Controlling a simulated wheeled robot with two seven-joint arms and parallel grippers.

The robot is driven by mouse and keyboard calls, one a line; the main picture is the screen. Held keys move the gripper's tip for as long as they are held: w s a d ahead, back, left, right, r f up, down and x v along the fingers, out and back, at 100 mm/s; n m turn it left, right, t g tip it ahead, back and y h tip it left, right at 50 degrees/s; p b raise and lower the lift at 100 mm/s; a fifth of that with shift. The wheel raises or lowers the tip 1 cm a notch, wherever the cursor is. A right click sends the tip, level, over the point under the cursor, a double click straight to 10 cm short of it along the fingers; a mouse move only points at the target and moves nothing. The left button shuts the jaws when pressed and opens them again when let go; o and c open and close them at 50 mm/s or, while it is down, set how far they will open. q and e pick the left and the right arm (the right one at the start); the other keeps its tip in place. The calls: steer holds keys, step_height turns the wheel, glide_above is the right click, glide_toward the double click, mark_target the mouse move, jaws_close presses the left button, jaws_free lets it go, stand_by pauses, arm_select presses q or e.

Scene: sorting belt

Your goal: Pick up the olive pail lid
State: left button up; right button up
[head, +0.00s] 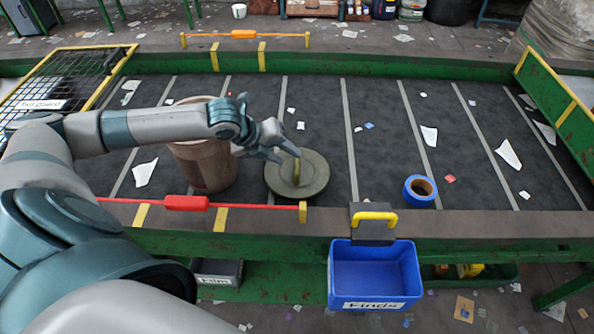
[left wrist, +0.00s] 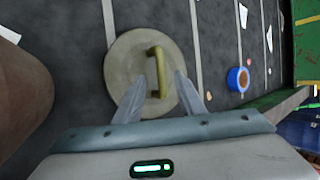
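The olive pail lid (head: 312,183) lies flat on the dark belt, a round disc with an upright yellowish handle (head: 296,171) at its middle. In the left wrist view the lid (left wrist: 127,68) fills the centre and its handle (left wrist: 159,70) stands between my finger lines. My left gripper (head: 277,144) is above the lid's far left part, pointing right. My right gripper is not in view.
A brown pail (head: 205,165) stands left of the lid, under my left forearm. A blue tape roll (head: 419,191) lies to the right. A red pull cord (head: 186,203) runs along the belt's near edge. A blue bin (head: 374,275) hangs in front. Paper scraps are scattered on the belt.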

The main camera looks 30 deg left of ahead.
mark_target(295, 161)
arm_select(q)
steer(key=shift+p+x, duration=0.65)
steer(key=shift+x, duration=1.1)
steer(key=shift+d, duration=0.1)
jaws_close()
